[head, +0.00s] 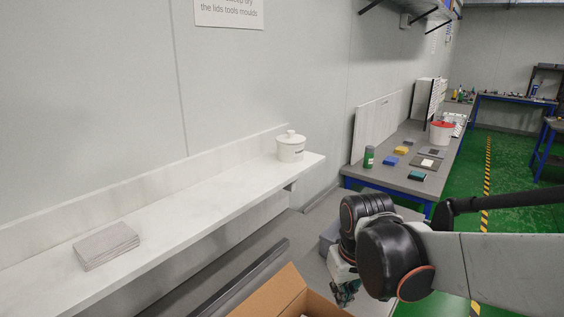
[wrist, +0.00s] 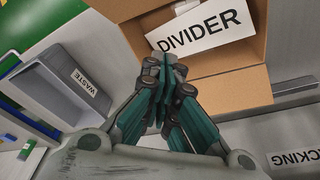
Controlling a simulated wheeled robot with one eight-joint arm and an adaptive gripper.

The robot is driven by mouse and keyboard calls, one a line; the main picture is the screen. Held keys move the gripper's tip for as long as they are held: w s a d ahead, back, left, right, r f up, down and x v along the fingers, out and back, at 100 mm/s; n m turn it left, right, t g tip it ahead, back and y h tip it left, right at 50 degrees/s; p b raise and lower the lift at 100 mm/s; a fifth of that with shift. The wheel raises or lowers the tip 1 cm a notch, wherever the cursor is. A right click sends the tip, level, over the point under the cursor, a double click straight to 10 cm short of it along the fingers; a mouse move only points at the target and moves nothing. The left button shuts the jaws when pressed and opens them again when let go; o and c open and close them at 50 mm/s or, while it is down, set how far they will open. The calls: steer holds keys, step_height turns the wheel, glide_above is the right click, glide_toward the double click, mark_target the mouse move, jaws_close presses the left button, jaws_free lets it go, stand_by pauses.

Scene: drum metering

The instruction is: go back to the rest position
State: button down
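My gripper (wrist: 165,66) has its teal fingers drawn together, with nothing visible between them. In the wrist view its tips are over the near edge of an open cardboard box (wrist: 238,92). A white card marked DIVIDER (wrist: 207,28) lies in that box. In the head view my gripper (head: 345,293) hangs low, pointing down, right beside the cardboard box (head: 268,296), and its fingertips are hard to make out there.
A grey bin labelled WASTE (wrist: 52,88) stands left of my gripper in the wrist view. A white shelf (head: 190,212) along the wall holds a lidded white pot (head: 291,149) and a grey stack (head: 106,246). A workbench (head: 398,178) with small items stands beyond my arm.

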steer(key=s+d+m+t+b, duration=0.3)
steer(key=s+d, duration=0.4)
steer(key=s, duration=0.4)
steer(key=t+b, duration=0.1)
steer(key=b, duration=0.1)
steer(key=shift+s+f+t+b, duration=0.25)
steer(key=shift+s+t+b, duration=0.1)
steer(key=shift+t+b, duration=0.05)
steer(key=shift+a, duration=0.1)
stand_by(0.4)
